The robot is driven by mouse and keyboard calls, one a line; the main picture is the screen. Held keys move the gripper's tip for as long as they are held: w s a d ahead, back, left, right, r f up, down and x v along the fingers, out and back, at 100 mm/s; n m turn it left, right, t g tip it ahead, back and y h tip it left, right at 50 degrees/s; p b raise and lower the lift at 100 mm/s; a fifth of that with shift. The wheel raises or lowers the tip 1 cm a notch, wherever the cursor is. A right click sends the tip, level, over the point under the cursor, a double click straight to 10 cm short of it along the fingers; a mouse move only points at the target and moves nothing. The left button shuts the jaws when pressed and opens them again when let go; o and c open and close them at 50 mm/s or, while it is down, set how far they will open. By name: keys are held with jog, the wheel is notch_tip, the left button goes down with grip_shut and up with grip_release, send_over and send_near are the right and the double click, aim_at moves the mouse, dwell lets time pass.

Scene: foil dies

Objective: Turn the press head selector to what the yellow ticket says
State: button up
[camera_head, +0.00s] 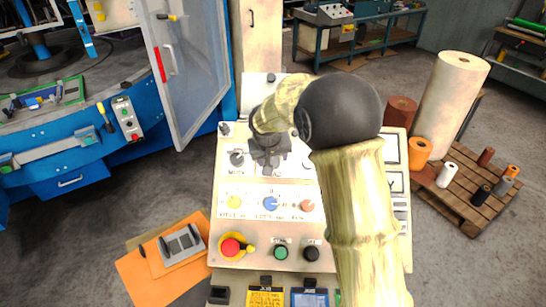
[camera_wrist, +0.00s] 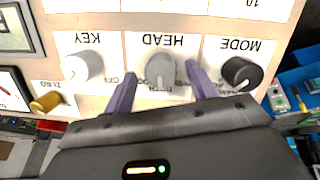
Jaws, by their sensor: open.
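The grey HEAD selector knob (camera_wrist: 160,70) is on the cream panel, under an upside-down HEAD label in the wrist view. A pale line on it points toward the bottom of that view. Small position words around it are partly covered and hard to read. My gripper (camera_wrist: 161,72) is open, with one purple finger on each side of the knob; I cannot tell whether they touch it. In the head view my gripper (camera_head: 268,162) hides the knob. The yellow ticket (camera_head: 264,297) is at the panel's front edge, cut off by the frame, its writing too small to read.
The black MODE knob (camera_wrist: 236,72) and white KEY knob (camera_wrist: 86,66) flank the selector closely. A red mushroom button (camera_head: 231,247), green button (camera_head: 280,252) and black button (camera_head: 311,253) sit nearer the front. A blue ticket (camera_head: 310,299) lies beside the yellow one.

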jog(key=shift+x, duration=1.1)
jog(key=shift+c, duration=0.3)
jog(key=c, duration=0.9)
jog(key=shift+c, duration=0.2)
